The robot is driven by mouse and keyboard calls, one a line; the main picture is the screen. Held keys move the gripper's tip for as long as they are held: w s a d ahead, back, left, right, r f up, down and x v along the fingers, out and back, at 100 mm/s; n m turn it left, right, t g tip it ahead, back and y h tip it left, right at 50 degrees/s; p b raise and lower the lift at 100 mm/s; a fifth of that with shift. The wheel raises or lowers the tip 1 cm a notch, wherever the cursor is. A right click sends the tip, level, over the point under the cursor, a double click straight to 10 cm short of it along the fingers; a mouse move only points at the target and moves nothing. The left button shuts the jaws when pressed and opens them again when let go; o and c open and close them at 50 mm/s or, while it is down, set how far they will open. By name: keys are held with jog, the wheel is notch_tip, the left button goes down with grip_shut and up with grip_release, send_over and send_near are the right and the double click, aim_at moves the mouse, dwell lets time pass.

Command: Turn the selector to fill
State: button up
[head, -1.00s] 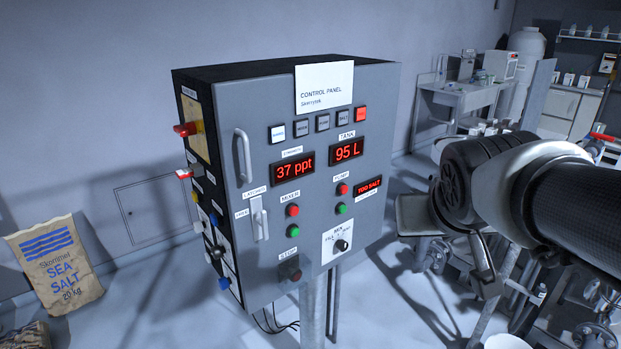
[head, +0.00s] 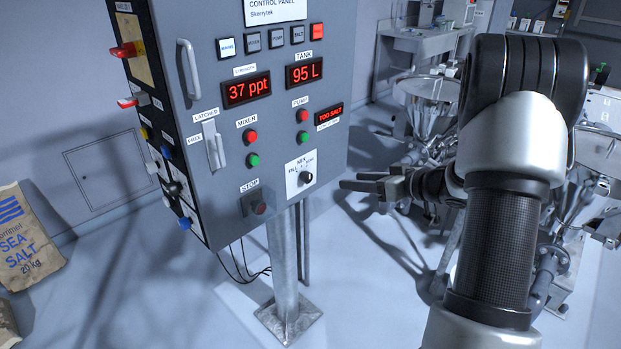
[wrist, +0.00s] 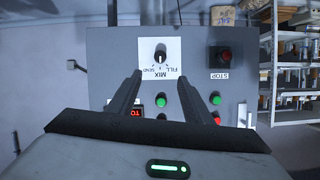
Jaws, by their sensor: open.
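The selector is a small round black knob (head: 306,177) on a white plate, low on the right of the grey control panel (head: 222,150). The plate carries small labels, including FILL. In the wrist view the knob (wrist: 160,57) appears upside down, ahead of and between my fingertips. Its exact pointer setting is too small to read surely. My gripper (head: 350,181) is open and empty, to the right of the knob and apart from it. Both dark fingers of my gripper (wrist: 160,73) show in the wrist view.
A red STOP button (head: 259,208) sits left below the knob. Green (head: 302,135) and red buttons are above it. A latch handle (head: 214,150) is further left. A metal post (head: 286,265) holds the panel. Steel hopper equipment (head: 430,105) stands behind my arm.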

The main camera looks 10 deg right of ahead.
aim_at(309, 178)
jog(key=b+x, duration=0.1)
jog(key=x, duration=1.6)
jog(key=shift+a, duration=0.1)
jog(key=shift+c, duration=0.5)
jog(key=c, duration=1)
jog(key=shift+o, duration=0.2)
jog(key=shift+b, duration=0.3)
